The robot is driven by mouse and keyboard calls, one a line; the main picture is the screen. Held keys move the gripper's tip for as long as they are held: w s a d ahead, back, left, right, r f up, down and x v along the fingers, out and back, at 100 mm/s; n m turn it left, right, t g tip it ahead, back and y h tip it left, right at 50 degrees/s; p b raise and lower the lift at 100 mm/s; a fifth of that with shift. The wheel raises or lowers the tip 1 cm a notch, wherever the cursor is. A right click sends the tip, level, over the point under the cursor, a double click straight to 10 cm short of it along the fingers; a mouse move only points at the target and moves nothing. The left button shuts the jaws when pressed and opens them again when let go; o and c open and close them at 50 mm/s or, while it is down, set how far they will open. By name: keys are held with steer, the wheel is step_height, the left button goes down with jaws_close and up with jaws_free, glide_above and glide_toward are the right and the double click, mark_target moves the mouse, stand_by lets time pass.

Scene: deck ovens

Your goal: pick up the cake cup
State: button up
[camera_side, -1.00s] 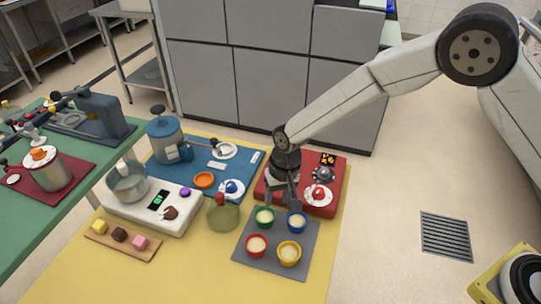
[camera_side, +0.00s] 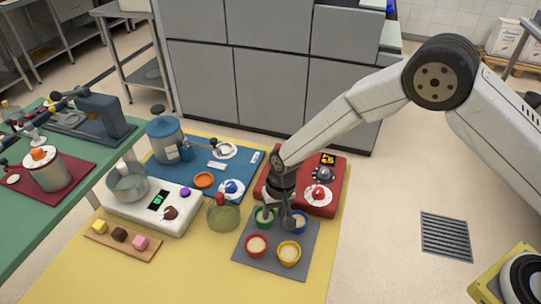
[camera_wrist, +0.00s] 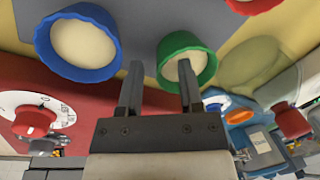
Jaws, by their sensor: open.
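Several cake cups with pale filling stand on a grey mat (camera_side: 277,233). The green cup (camera_side: 264,223) and blue cup (camera_side: 301,229) are at the back, the red cup (camera_side: 256,252) and yellow cup (camera_side: 289,261) in front. My gripper (camera_side: 277,218) is open and empty, pointing down at the green and blue cups. In the wrist view my gripper (camera_wrist: 160,72) has its right finger across the green cup (camera_wrist: 203,62) and its left finger between that and the blue cup (camera_wrist: 80,73). I cannot tell whether a finger touches the green cup.
A red controller box (camera_side: 325,204) with dials stands just behind the cups. A green flask (camera_side: 222,218) and a white scale (camera_side: 150,206) are to the left. A wooden board (camera_side: 122,240) holds small cubes. Yellow mat (camera_side: 190,275) is clear in front.

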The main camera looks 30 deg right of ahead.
steer(key=shift+f, duration=0.2)
stand_by(0.4)
jaws_close()
